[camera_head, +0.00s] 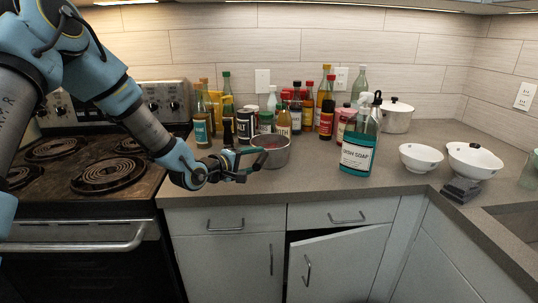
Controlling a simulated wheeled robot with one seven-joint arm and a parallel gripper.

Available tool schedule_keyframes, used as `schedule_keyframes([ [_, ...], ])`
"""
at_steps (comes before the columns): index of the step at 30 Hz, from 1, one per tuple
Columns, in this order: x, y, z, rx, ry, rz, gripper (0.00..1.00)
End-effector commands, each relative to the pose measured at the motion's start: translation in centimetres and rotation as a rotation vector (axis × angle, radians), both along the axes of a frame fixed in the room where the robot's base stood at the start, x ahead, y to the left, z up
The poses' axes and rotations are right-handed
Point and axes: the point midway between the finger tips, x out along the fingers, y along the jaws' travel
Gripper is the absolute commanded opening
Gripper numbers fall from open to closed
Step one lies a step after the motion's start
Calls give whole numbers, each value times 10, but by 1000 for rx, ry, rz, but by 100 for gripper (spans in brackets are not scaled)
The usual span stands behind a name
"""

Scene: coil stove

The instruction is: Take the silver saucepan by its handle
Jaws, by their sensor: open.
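The silver saucepan (277,156) stands on the counter near its front edge, in the middle of the head view. Something reddish shows inside it, too small to make out. My gripper (254,165) is at the left front side of the saucepan, low over the counter edge, with its jaws open. Its fingers point right, towards the pan. The saucepan's handle is not clearly visible; my gripper covers that side of the pan. I cannot tell whether the handle is between the fingers.
A soap bottle (359,154) stands right of the saucepan. Several bottles and jars crowd behind it. A lidded pot (397,118) and two white bowls (421,157) (473,160) are farther right. The coil stove (100,172) is left. One cabinet door (338,262) below stands ajar.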

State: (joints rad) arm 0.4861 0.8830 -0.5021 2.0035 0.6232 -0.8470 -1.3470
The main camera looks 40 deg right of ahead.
Motion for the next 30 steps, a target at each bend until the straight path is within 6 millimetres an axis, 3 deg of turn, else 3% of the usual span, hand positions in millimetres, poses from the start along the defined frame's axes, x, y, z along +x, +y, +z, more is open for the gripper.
schedule_keyframes([
  [9, 3, -42, -4, 1, 1, -1, 66],
  [18, 4, -46, -7, 1, 0, 0, 66],
  [30, 4, -46, -7, 1, 0, 0, 21],
])
